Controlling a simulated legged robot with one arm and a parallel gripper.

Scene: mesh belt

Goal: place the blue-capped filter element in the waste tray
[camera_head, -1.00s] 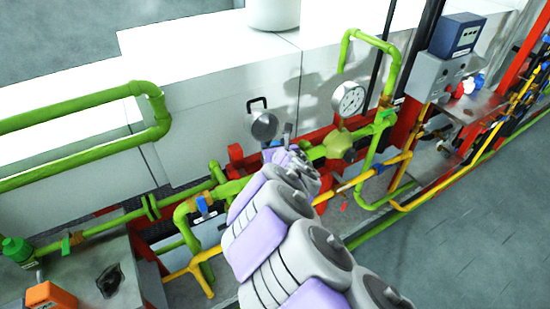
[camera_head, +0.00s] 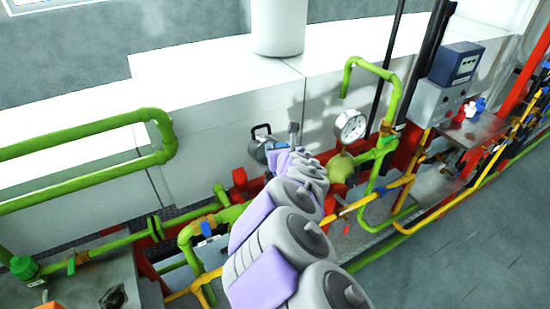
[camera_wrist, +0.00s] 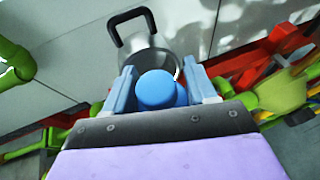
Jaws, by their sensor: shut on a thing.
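My gripper (camera_wrist: 162,78) is in the lower middle of the wrist view, its two light-blue fingers on either side of a round blue cap. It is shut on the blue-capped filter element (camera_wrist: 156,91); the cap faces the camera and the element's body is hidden. Just beyond the fingers is a round grey housing (camera_wrist: 150,58) with a black handle. In the head view this housing (camera_head: 258,152) is beside the end of my arm, and my arm hides the element. I cannot make out which thing is the waste tray.
Green and yellow pipes with a pressure gauge (camera_head: 351,126) run right of my arm. A green pipe loop (camera_head: 85,130) is at left. A grey box with a blue panel (camera_head: 455,64) stands at right, by a shelf with small red and blue parts. Floor is clear at lower right.

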